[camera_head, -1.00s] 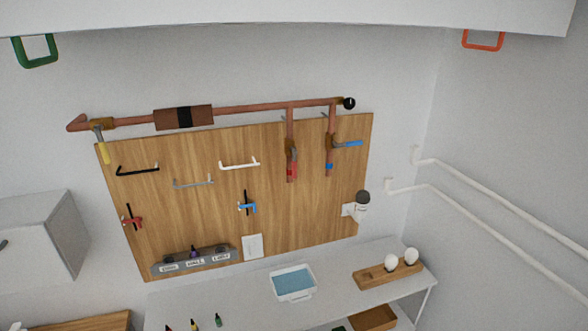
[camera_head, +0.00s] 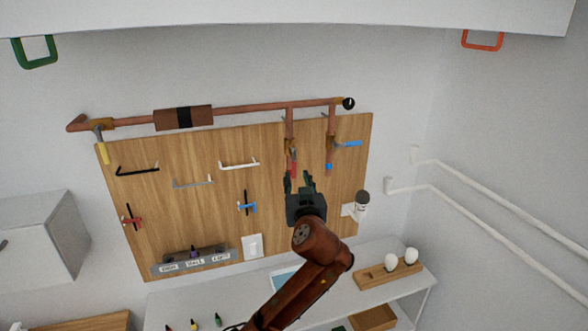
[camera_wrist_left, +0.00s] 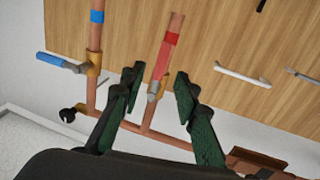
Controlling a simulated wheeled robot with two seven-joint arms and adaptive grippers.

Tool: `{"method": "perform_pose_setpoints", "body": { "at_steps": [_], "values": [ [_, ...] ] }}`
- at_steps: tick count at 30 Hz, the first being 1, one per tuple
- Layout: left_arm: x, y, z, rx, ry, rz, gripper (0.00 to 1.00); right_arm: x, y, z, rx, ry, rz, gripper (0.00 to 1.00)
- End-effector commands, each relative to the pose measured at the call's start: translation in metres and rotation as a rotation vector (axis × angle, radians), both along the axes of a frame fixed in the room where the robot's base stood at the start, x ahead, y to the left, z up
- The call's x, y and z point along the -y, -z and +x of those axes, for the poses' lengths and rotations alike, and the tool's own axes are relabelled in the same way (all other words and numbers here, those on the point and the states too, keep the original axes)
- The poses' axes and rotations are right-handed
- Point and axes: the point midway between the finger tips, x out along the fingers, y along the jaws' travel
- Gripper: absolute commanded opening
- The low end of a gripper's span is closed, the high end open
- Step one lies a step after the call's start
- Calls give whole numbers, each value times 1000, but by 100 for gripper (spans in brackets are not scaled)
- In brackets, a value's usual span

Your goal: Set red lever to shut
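The red lever (camera_head: 292,158) hangs on a vertical copper pipe at the upper right of the wooden board. Its red handle lies along the pipe, pointing down from the brass valve. In the left wrist view the red lever (camera_wrist_left: 164,54) shows between the fingers, its grey end near the valve. My left gripper (camera_head: 299,180) is open just below the lever and partly covers its lower end in the head view. Its fingers (camera_wrist_left: 160,82) stand apart on either side of the lever, with no contact visible. My right gripper is not in view.
A blue lever (camera_head: 347,143) sticks out sideways from the neighbouring pipe (camera_head: 331,125). A white handle (camera_head: 239,164) is left of the red lever. A horizontal copper pipe (camera_head: 250,108) runs above. A shelf (camera_head: 345,292) with a wooden egg holder (camera_head: 372,280) is below.

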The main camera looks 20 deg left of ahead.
Motion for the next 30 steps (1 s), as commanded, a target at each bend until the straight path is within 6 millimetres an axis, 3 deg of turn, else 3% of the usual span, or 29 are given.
{"method": "perform_pose_setpoints", "body": {
  "at_steps": [13, 25, 30],
  "values": [
    [-26, 0, 58, -3, -2, 3, 29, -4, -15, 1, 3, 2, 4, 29],
    [-28, 2, 65, -4, -1, 1, 28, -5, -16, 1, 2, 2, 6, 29],
    [-28, 2, 65, -4, 0, 1, 17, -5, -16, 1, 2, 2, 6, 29]
  ]
}}
